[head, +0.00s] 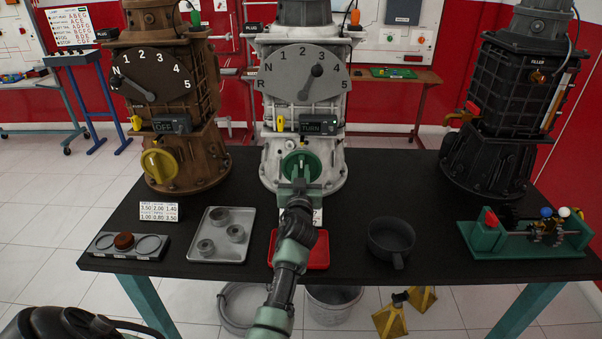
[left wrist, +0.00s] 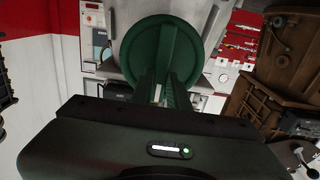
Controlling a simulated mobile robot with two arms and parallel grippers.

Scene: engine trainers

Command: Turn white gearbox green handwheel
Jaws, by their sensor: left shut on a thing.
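The white gearbox (head: 270,155) stands at the middle of the dark table. Its green handwheel (head: 300,160) is low on the front, and it fills the upper middle of the left wrist view (left wrist: 165,50). The gearbox dial (head: 290,76) has its dark pointer near 3, and the small display below (head: 318,127) reads TURN. My left gripper (head: 300,182) is at the handwheel, shut on it. In the left wrist view its fingers (left wrist: 165,92) reach to the wheel; the exact contact is partly hidden. My right gripper is not in view.
A brown gearbox (head: 205,150) with a yellow handwheel (head: 159,165) stands left; a black gearbox (head: 480,150) stands right. In front are a metal tray of rings (head: 220,252), a red tray (head: 318,255), a dark pan (head: 391,238) and a green fixture (head: 490,243).

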